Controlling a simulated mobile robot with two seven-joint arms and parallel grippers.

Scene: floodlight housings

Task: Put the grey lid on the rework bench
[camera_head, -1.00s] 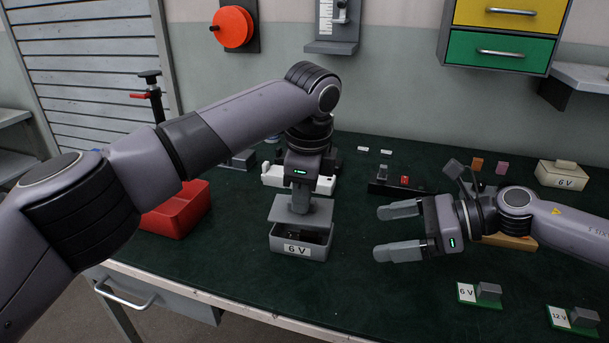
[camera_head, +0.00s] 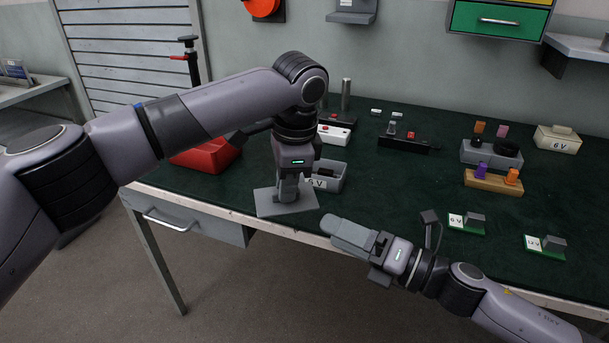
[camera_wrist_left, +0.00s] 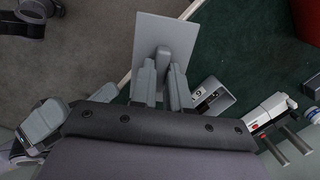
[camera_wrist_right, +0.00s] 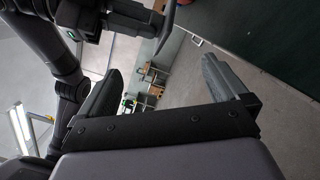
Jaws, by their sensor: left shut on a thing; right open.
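My left gripper (camera_head: 287,188) is shut on the handle of the grey lid (camera_head: 267,203). The lid is a flat rectangular plate, held near the bench's front edge, in front of the open grey 6 V housing (camera_head: 335,183). In the left wrist view the fingers (camera_wrist_left: 160,88) close on the handle of the lid (camera_wrist_left: 178,27), whose plate extends over the floor side of the edge. My right gripper (camera_head: 350,232) is empty beyond the front edge; its fingers stand apart in the right wrist view (camera_wrist_right: 163,75). I cannot tell which surface is the rework bench.
A grey side bench (camera_head: 30,93) stands at far left. Floor is open in front.

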